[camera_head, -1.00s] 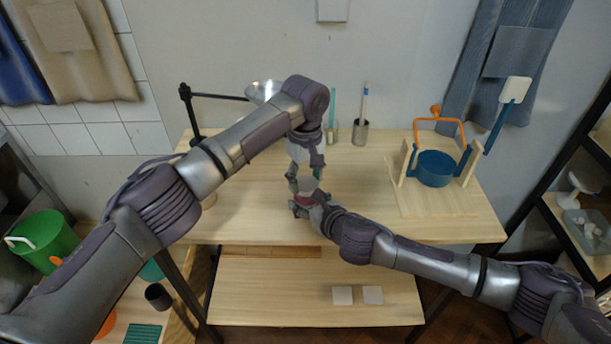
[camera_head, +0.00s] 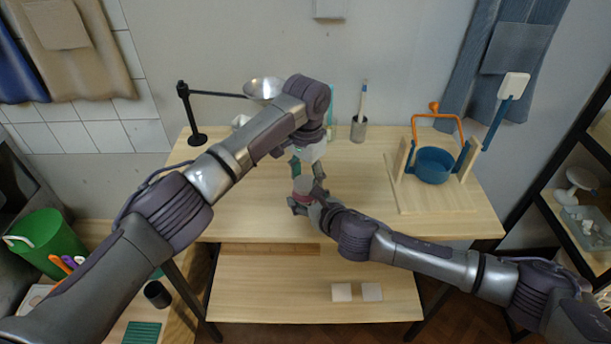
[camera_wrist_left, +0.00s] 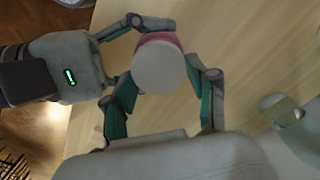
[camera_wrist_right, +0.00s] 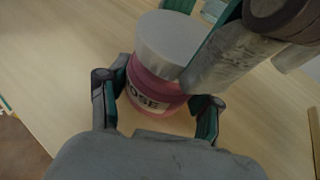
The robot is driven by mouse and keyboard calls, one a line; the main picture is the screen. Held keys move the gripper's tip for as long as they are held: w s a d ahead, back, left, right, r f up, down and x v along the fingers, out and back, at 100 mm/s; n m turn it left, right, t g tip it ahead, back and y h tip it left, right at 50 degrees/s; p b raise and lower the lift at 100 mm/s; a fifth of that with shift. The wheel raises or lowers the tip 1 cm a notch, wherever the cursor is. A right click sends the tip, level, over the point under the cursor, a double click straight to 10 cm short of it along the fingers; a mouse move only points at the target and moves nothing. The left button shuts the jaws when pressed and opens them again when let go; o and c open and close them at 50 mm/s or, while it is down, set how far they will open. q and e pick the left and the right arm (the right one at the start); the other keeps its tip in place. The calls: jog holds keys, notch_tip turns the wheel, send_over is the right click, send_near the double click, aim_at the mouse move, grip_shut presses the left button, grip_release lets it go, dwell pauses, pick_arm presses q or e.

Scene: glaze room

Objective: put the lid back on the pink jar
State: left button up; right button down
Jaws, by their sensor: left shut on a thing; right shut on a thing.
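The pink jar (camera_wrist_right: 154,90) stands upright in my right gripper (camera_wrist_right: 156,112), whose fingers close around its sides; part of a label reading "OSE" shows. The grey lid (camera_wrist_right: 172,37) is at the jar's mouth and looks level on it; I cannot tell whether it is fully seated. In the left wrist view the lid (camera_wrist_left: 158,68) shows as a round disc over the jar's pink rim (camera_wrist_left: 158,38). My left gripper (camera_wrist_left: 165,95) is shut on the lid, its fingers at the lid's edges. In the head view my left gripper (camera_head: 308,170) is just above my right gripper (camera_head: 300,203).
The wooden table (camera_head: 350,205) is mostly clear around the jar. A blue pot (camera_head: 434,165) in a wooden stand is to the right. A cup with a brush (camera_head: 358,130) stands at the back. A black stand (camera_head: 191,115) with a metal bowl (camera_head: 264,89) is at the back left.

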pick_arm(q)
jog(key=m, duration=0.4)
jog(key=shift+d+m, duration=0.1)
jog(key=shift+m, duration=0.3)
jog(key=m, duration=0.4)
jog(key=shift+s+m, duration=0.15)
jog(key=shift+m, duration=0.15)
jog(key=m, duration=0.7)
jog(key=shift+s, duration=0.15)
jog(key=m, duration=0.4)
jog(key=shift+m, duration=0.4)
jog(key=m, duration=0.4)
jog(key=shift+a, duration=0.25)
jog(key=m, duration=0.4)
jog(key=shift+s+m, duration=0.1)
jog(key=shift+m, duration=0.3)
jog(key=m, duration=0.3)
jog(key=shift+a, duration=0.1)
